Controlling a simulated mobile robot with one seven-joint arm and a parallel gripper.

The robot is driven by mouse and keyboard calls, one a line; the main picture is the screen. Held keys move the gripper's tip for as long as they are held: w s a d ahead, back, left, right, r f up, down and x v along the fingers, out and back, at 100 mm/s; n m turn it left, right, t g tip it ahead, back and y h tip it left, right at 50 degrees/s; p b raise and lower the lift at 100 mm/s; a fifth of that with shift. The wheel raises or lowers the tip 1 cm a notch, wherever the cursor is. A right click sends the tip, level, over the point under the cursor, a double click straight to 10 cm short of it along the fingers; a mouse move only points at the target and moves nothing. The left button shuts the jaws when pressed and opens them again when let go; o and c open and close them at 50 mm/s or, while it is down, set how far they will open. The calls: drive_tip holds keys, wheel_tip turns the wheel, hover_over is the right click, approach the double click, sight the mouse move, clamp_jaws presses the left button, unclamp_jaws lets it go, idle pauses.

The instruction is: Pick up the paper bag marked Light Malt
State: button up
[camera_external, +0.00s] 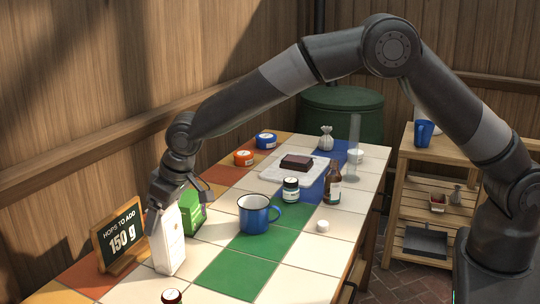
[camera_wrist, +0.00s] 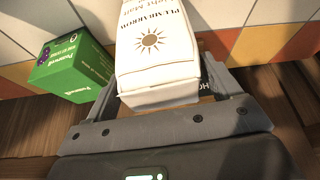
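The white paper bag (camera_external: 170,250) stands upright on the tiled table at the front left. My gripper (camera_external: 168,212) is at the bag's upper part, pointing down. Its fingers straddle the bag's top in the wrist view (camera_wrist: 158,88), one each side, with narrow gaps. The fingers look open; contact is hard to judge.
A green box (camera_external: 192,212) stands close beside the bag. A sign reading 150 g (camera_external: 120,240) stands by the wall. A blue mug (camera_external: 254,216), small jar (camera_external: 290,190), brown bottle (camera_external: 333,185) and white cap (camera_external: 322,226) are farther right.

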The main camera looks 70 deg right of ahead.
drive_tip(key=c, duration=1.5)
drive_tip(key=shift+r, duration=0.1)
